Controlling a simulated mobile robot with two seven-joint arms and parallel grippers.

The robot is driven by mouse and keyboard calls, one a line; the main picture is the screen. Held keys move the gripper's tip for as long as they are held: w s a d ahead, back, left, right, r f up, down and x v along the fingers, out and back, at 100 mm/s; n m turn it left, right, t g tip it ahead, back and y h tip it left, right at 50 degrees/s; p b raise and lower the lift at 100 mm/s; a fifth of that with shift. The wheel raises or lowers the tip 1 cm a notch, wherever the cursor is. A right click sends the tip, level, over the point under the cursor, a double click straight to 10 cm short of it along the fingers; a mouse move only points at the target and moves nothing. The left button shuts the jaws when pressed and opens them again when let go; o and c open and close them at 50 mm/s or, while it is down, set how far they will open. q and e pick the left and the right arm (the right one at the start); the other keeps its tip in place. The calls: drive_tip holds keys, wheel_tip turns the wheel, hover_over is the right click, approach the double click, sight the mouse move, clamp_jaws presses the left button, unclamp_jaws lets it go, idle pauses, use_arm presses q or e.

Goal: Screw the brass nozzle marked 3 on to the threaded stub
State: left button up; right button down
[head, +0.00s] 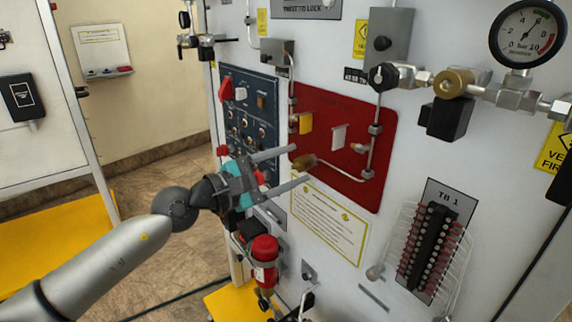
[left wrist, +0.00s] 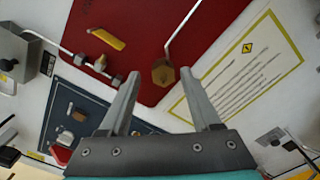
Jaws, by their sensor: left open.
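A brass nozzle (head: 304,162) sits at the lower end of a bent pipe on the red panel (head: 350,105). In the left wrist view the brass nozzle (left wrist: 163,73) shows a hexagonal end facing me. I cannot read a number on it, and the threaded stub is not visible as a separate part. My left gripper (head: 301,163) is open and points at the panel, its two fingers apart with nothing between them. In the left wrist view the nozzle appears between the fingertips (left wrist: 160,73); I cannot tell whether it is beyond them. My right gripper is not in view.
A blue switch panel (head: 250,118) is left of the red panel. A yellow-edged notice (head: 328,222) is below it. A red cylinder (head: 264,252) hangs under my left gripper. A terminal block (head: 432,240) with wires and a pressure gauge (head: 527,33) are at right.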

use_arm(q)
drive_tip(key=shift+s+a+f+b, duration=0.25)
drive_tip(key=shift+s+a, duration=0.3)
drive_tip(key=shift+a, duration=0.15)
drive_tip(key=shift+s+a+f+b, duration=0.1)
drive_tip(key=shift+s+a+f, duration=0.1)
drive_tip(key=shift+s+a, duration=0.4)
drive_tip(key=n+p, duration=0.2)
drive_tip(key=n, duration=0.1)
drive_tip(key=shift+w+d+r+n+p, duration=0.15)
drive_tip(key=shift+w+d+n+p, duration=0.05)
drive_tip(key=shift+d+n+p, duration=0.15)
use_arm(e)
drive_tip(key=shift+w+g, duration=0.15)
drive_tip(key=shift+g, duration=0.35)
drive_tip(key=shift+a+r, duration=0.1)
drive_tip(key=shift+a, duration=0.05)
use_arm(q)
drive_tip(key=n+p, duration=0.2)
drive_tip(key=n, duration=0.1)
drive_tip(key=shift+r+p, duration=0.1)
drive_tip(key=shift+p, duration=0.2)
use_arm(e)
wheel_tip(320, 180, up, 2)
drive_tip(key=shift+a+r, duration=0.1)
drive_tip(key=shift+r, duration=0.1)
